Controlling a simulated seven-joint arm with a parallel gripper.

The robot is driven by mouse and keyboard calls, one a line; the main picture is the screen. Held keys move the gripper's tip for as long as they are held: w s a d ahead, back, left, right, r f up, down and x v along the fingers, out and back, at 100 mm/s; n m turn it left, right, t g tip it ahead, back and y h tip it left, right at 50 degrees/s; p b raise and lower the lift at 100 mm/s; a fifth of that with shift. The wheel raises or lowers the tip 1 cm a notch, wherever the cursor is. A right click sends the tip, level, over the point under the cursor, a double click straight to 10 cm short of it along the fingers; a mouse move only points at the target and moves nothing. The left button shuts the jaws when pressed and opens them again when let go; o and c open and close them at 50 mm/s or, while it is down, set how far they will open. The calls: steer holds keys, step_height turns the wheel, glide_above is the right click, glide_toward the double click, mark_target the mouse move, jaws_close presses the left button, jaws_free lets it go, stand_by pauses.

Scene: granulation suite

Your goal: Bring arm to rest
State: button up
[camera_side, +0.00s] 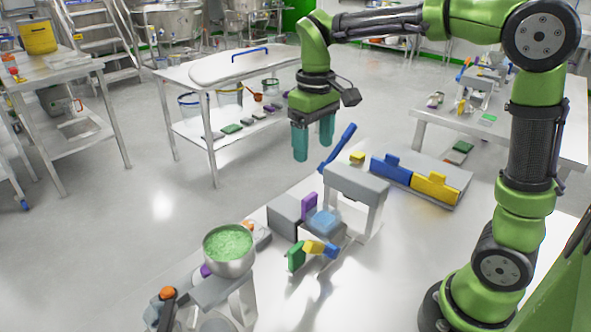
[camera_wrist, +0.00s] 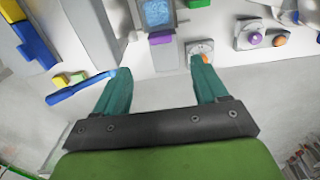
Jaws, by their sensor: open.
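My gripper (camera_side: 313,143) has two teal fingers pointing down from my green arm, and they are apart with nothing between them. It hangs in the air above the back edge of the worktable (camera_side: 317,287). In the wrist view the open fingers (camera_wrist: 158,80) show in the foreground, with the table's equipment beyond them. A blue handle-like bar (camera_side: 338,148) stands tilted close to the right of the fingers in the side view. In the wrist view the blue bar (camera_wrist: 80,88) reaches to the left finger's tip in the picture; I cannot tell whether they touch.
A grey stand (camera_side: 357,186), a purple block (camera_side: 309,204) and a bowl of green granules (camera_side: 228,244) are on the worktable. Blue (camera_side: 391,171) and yellow (camera_side: 435,188) blocks sit on a grey plate at right. A white side table (camera_side: 205,83) stands behind, across open floor.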

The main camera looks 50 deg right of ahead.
steer(key=shift+r, duration=0.4)
steer(key=s+a+f+m+t+y, duration=0.1)
steer(key=s+m+t, duration=0.3)
steer(key=s, duration=0.9)
steer(key=a+t+y, duration=0.1)
steer(key=t, duration=0.2)
steer(key=shift+s+a, duration=0.15)
steer(key=shift+s, duration=0.05)
